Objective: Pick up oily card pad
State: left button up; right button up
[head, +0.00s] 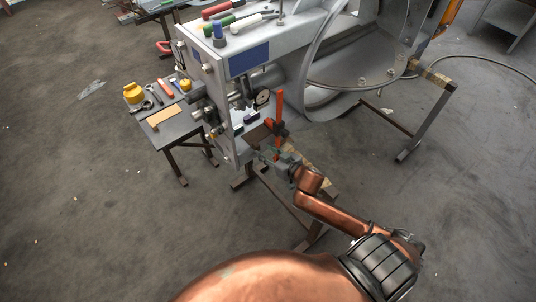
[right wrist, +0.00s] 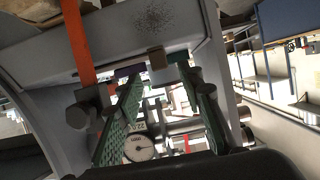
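A flat tan card piece (head: 163,115) lies on the small side table left of the machine; it is the clearest card-like thing, but oil on it cannot be made out. A darker brown flat piece (head: 259,136) shows beside my right gripper (head: 275,156) in the head view; I cannot tell what it is. My right gripper reaches in at the machine's lower front, by an upright orange bar (head: 279,115). In the right wrist view its green-padded fingers (right wrist: 160,85) stand apart. A small tan block (right wrist: 157,59) shows near their tips, not clearly gripped. My left gripper is out of view.
The grey machine (head: 236,85) has a large round ring (head: 309,62) at right. A dial gauge (right wrist: 139,148) shows between the fingers. Open floor lies left and right.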

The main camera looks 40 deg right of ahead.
aim_at(258, 147)
jog(key=b+x, duration=0.2)
jog(key=x, duration=0.1)
jog(key=shift+w+f, duration=0.1)
jog(key=shift+f, duration=0.2)
jog(key=shift+x, duration=0.85)
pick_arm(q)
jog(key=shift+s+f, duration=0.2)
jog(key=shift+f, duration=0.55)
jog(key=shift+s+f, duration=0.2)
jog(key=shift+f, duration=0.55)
pick_arm(e)
jog(key=shift+x, duration=1.1)
jog(key=shift+w+r, duration=0.1)
jog(key=shift+r, duration=0.05)
jog(key=shift+c, duration=0.7)
grip_shut()
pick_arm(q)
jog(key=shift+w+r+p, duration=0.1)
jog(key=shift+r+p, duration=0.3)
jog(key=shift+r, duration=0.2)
pick_arm(e)
jog(key=shift+d+r, duration=0.1)
jog(key=shift+r, duration=0.1)
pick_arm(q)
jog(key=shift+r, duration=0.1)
pick_arm(e)
jog(key=shift+s, duration=0.2)
